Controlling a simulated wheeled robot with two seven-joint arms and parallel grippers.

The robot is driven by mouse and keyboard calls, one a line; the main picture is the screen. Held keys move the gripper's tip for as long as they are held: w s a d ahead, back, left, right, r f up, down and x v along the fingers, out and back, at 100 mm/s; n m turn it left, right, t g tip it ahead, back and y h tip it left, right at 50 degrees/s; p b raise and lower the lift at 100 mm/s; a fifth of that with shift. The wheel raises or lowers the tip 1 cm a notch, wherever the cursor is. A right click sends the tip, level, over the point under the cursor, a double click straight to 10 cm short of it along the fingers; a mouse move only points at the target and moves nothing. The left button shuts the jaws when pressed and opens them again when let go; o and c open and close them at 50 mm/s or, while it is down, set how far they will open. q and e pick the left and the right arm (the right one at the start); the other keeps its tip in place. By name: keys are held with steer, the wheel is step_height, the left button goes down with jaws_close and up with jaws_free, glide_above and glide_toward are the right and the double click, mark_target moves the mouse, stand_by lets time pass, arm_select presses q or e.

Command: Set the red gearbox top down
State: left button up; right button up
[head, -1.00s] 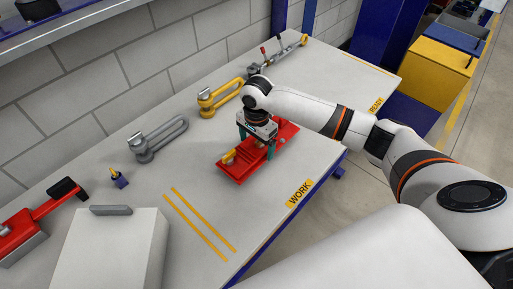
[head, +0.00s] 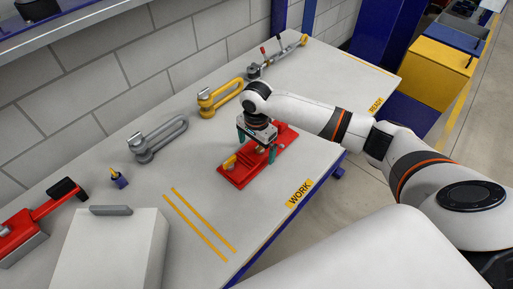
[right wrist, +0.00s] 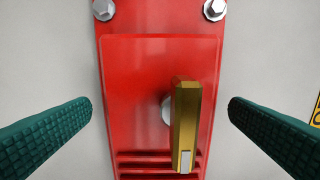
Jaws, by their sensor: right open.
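The red gearbox top (head: 232,178) is a flat red plate with a brass-yellow block on it. It lies on the table beside the WORK label and looks flat. My right gripper (head: 256,147) is over its middle, with the green fingers apart. In the right wrist view, the red top (right wrist: 135,75) runs between the open fingers (right wrist: 160,104), with a visible gap on each side. The brass block (right wrist: 186,120), two bolt heads and ribs show on it. Its underside is hidden. My left gripper is not in view.
A grey shackle (head: 158,138), a yellow shackle (head: 220,97) and a chain with hooks (head: 275,58) lie along the back. A small blue piece (head: 119,181), a red tool (head: 40,215) and a pale box (head: 110,250) are at left. Table near the yellow lines is clear.

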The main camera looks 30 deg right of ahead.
step_height(320, 180, up, 11)
stand_by(0.3)
stand_by(0.5)
